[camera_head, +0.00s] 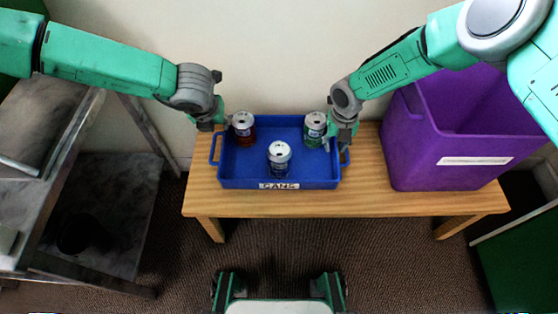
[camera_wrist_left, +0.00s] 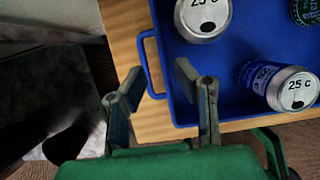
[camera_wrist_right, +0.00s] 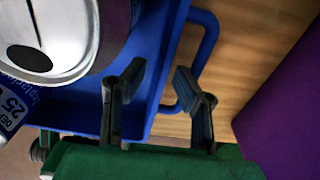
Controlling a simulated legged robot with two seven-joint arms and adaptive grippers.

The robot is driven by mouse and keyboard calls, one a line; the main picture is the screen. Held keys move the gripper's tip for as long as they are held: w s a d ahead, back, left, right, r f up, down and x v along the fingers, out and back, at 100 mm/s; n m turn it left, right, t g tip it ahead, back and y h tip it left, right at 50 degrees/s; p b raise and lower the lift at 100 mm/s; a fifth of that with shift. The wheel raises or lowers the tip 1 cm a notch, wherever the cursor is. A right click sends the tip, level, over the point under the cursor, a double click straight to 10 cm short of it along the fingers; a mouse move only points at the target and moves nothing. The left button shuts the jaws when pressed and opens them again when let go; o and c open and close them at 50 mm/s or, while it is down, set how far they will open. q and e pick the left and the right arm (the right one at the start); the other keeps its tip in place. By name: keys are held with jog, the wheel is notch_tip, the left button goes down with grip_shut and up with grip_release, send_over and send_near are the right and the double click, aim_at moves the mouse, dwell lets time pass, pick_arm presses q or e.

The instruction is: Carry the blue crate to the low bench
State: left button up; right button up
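The blue crate (camera_head: 235,178), labelled CANS, sits on the wooden low bench (camera_head: 400,203) and holds three cans: a red one (camera_head: 243,128), a dark blue one (camera_head: 279,160) and a green one (camera_head: 315,129). My left gripper (camera_head: 215,122) is at the crate's left end. In the left wrist view its fingers (camera_wrist_left: 160,78) are apart, with the left handle (camera_wrist_left: 147,65) between or just beyond them. My right gripper (camera_head: 343,132) is at the right end. In the right wrist view its fingers (camera_wrist_right: 160,80) are apart, with the right handle (camera_wrist_right: 208,35) between or just beyond them. Handle contact is unclear.
A purple bin (camera_head: 410,150) with a white label stands on the bench, close to the right of my right gripper. A grey metal rack (camera_head: 60,180) stands at the left. A green object (camera_head: 520,255) is at the lower right. Carpet (camera_head: 370,265) in front of the bench is clear.

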notch_tip(320, 180, up, 12)
jog(key=shift+f, duration=0.15)
dwell(0.6)
